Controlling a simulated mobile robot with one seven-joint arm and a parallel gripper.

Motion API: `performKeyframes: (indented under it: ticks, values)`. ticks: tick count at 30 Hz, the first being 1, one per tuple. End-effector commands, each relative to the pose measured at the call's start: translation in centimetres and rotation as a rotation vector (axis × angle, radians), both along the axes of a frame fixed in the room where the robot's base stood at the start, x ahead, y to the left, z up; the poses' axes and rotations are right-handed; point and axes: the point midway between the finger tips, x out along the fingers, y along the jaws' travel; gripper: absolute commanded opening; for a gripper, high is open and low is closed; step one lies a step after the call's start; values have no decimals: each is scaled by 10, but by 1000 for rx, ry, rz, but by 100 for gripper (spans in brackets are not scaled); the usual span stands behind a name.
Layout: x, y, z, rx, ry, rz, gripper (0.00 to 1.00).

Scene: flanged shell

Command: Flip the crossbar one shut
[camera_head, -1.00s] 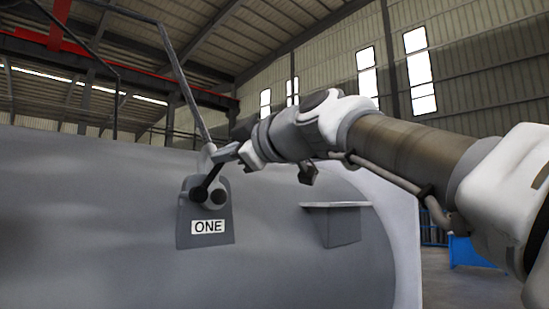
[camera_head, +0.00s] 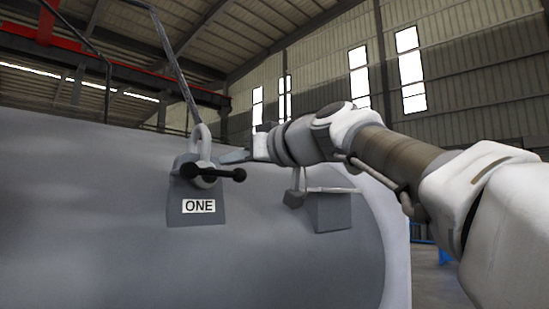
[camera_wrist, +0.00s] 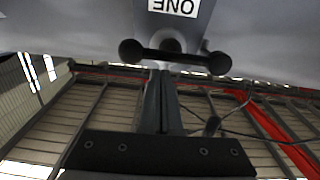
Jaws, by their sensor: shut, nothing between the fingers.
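The crossbar (camera_head: 220,173) is a black bar with a ball at each end, on a grey block labelled ONE (camera_head: 199,206). It lies nearly level in the head view. The wrist view shows the crossbar (camera_wrist: 188,56) across the picture, with the ONE label (camera_wrist: 174,6) upside down. My gripper (camera_head: 222,157) is shut and empty, its tips just above the bar's right half in the head view. In the wrist view my gripper's closed fingers (camera_wrist: 160,76) point at the bar's middle. I cannot tell whether they touch it.
The block is mounted on a large grey curved shell (camera_head: 90,220). A small box-like ledge (camera_head: 331,211) sticks out to the right, below my arm. The shell's surface left of the block is clear.

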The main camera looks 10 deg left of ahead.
Motion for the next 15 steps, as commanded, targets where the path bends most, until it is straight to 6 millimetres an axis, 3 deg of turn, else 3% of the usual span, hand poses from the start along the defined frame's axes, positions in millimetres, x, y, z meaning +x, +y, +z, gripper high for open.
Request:
performKeyframes:
  ticks: [15]
  values:
    - [2,-1,-7,56,70,0,0]
